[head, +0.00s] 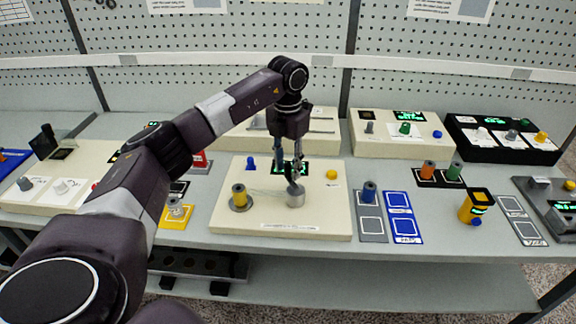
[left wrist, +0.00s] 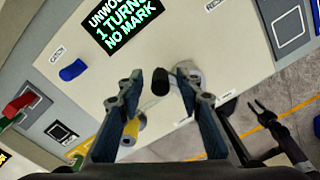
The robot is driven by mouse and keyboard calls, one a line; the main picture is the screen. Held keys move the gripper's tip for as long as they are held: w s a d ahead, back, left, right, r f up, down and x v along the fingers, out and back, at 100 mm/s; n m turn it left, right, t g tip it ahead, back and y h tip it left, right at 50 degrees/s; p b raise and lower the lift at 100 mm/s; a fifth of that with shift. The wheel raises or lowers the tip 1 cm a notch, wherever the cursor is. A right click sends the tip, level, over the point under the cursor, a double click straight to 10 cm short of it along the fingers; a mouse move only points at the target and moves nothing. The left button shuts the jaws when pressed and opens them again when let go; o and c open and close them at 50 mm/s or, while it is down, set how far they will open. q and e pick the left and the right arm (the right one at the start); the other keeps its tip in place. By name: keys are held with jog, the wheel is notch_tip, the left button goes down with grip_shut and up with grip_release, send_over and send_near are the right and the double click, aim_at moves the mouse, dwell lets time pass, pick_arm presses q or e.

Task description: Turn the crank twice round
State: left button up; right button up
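The crank unit is a cream box (head: 225,215) on the bench. Its silver crank hub (head: 295,197) stands near the front, and in the left wrist view the hub (left wrist: 191,76) has a black handle knob (left wrist: 160,82) beside it. My left gripper (head: 291,170) is just above the crank, pointing down. In the left wrist view its fingers (left wrist: 162,98) are open, on either side of the knob, with gaps showing. A yellow spool (head: 239,197) stands left of the hub. The green display (left wrist: 120,22) shows "1 TURN" and "NO MARK". My right gripper (left wrist: 245,108) appears open at the lower right.
A blue catch lever (head: 250,163) and a yellow button (head: 332,174) are on the same box. Other device boxes (head: 400,145) stand behind. A yellow device (head: 475,207) is farther right.

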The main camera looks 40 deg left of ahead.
pick_arm(q)
grip_shut()
jog(key=shift+w, duration=0.1)
